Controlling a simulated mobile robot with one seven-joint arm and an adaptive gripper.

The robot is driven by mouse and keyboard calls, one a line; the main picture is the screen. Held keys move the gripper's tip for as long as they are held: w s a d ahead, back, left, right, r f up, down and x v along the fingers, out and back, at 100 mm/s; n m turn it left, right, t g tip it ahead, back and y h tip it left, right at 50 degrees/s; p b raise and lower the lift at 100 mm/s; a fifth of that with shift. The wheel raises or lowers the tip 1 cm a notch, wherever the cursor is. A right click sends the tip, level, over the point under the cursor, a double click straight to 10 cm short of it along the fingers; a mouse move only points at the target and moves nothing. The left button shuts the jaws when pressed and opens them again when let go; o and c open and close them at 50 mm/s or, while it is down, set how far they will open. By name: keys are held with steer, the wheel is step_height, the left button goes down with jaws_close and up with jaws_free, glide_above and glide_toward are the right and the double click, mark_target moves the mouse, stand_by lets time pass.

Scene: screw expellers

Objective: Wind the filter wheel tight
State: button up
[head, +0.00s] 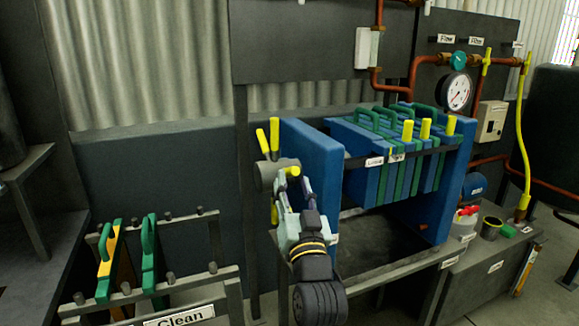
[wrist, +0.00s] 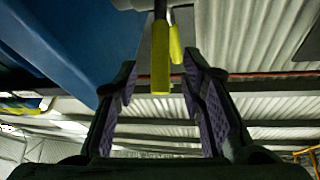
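The filter wheel (head: 267,175) is a grey hub with yellow-tipped spokes on the left end of the blue filter press (head: 318,160). Two yellow grips point up, one points toward the camera and one hangs below. My gripper (head: 292,184) is raised at the wheel, just below the hub, and hides part of it. In the wrist view my gripper (wrist: 160,80) is open, with a yellow spoke grip (wrist: 160,65) showing in the gap between the fingers. Neither finger visibly touches that grip. A second yellow grip (wrist: 175,45) shows close behind it.
Blue and green plates (head: 385,165) with several handles hang in the press frame, with gaps between some. A rack labelled "Clean" (head: 180,316) holds green and yellow plates at lower left. A gauge (head: 457,92) and copper pipes are at upper right. A dark tray lies under the press.

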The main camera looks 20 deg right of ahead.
mark_target(290, 172)
steer(key=shift+p+x, duration=0.5)
steer(key=shift+x, duration=1.85)
jaws_close()
